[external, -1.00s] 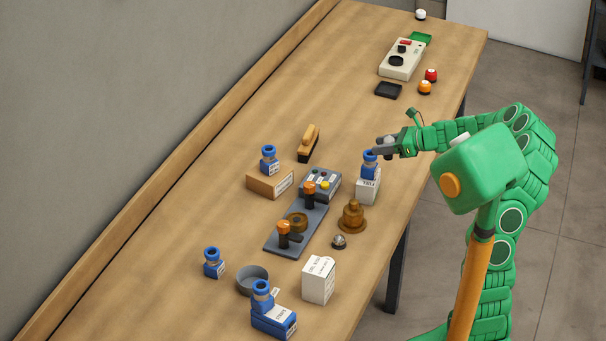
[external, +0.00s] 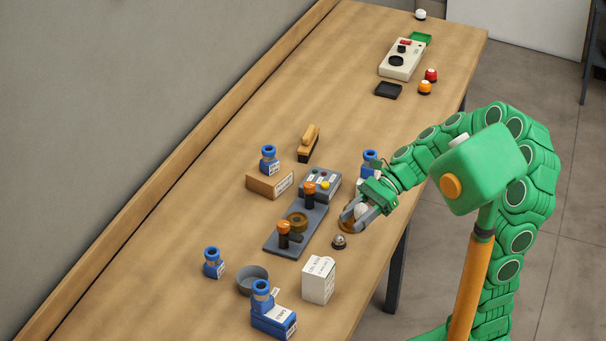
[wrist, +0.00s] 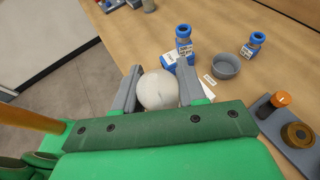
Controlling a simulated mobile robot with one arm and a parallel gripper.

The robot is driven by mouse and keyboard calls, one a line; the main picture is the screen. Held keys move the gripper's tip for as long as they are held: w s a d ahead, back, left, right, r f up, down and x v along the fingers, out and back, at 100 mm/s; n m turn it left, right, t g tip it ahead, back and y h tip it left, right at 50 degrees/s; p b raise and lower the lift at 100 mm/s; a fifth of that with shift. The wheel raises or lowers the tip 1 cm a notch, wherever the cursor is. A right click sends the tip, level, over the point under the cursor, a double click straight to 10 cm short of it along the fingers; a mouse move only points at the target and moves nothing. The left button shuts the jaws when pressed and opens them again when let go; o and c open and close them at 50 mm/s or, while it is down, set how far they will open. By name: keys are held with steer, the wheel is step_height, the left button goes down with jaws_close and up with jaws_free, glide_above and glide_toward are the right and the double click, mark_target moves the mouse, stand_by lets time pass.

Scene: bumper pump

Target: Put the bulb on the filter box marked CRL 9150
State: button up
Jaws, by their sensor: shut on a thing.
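My gripper (external: 358,215) is shut on a round white bulb (external: 361,209). In the wrist view the bulb (wrist: 157,90) sits between the two grey fingers (wrist: 157,88). A white box with printed lettering (external: 318,281) stands upright on the table, below and left of the gripper in the external view, apart from the bulb. Its print is too small to read surely.
A small silver dome (external: 339,242) lies between the gripper and the lettered box. A blue device (external: 273,318) and a grey bowl (external: 252,280) stand left of that box. A grey panel with orange-topped levers (external: 283,240) lies left of the gripper.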

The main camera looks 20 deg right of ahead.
steer(key=s+n+g+h, duration=0.1)
steer(key=s+n+g, duration=0.1)
steer(key=s, duration=0.5)
glide_above(314, 269)
steer(key=f, duration=0.9)
steer(key=shift+s+d+f, duration=0.15)
steer(key=shift+s+d, duration=0.1)
steer(key=shift+s, duration=0.1)
steer(key=shift+w+a+f, duration=0.25)
steer(key=shift+w+f, duration=0.1)
steer(key=shift+f, duration=1.65)
steer(key=shift+f, duration=0.15)
steer(key=o, duration=1)
steer(key=shift+o, duration=0.2)
